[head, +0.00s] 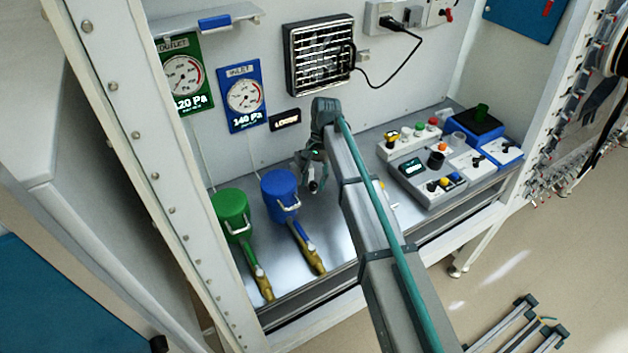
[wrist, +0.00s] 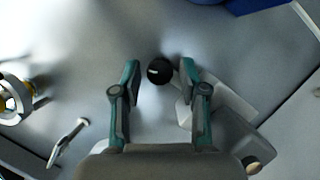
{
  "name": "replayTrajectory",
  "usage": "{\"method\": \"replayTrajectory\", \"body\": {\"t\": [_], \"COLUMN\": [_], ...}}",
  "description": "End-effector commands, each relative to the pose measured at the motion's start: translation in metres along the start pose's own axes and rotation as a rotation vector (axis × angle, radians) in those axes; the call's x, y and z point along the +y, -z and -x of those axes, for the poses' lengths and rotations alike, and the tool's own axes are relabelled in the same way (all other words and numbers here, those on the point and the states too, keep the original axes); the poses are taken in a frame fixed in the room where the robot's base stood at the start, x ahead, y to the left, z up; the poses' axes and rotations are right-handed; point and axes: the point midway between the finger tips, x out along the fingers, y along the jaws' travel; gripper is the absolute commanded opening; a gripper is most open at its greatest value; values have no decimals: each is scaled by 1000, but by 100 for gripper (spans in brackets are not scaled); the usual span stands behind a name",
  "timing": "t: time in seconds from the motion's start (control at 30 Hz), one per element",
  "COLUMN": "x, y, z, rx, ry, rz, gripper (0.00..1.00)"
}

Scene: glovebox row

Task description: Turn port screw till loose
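A round black knob with a small white mark (wrist: 158,70) shows in the wrist view; I cannot tell for sure that it is the port screw. My gripper (wrist: 158,75) is open, with its two teal-grey fingers to the left and right of the knob. A gap shows on both sides, and I cannot tell the height between fingertips and knob. In the head view my gripper (head: 316,182) hangs over the metal bench, right of the blue canister (head: 278,190). My arm hides part of the bench there, and the knob is not clear in that view.
A control panel with coloured buttons (head: 432,160) sits right of my arm. A vent (head: 318,55) and gauges (head: 242,97) are on the back wall. A pale lever (wrist: 68,140) lies lower left.

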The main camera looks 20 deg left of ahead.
Motion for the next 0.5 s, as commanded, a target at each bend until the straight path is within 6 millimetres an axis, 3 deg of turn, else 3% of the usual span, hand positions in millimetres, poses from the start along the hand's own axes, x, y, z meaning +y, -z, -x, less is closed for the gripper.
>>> {"method": "replayTrajectory", "body": {"t": [0.33, 0.5], "x": [0, 0], "y": [0, 1], "z": [1, 11], "rx": [0, 0], "ry": [0, 0], "rz": [-1, -1], "gripper": [53, 53]}}
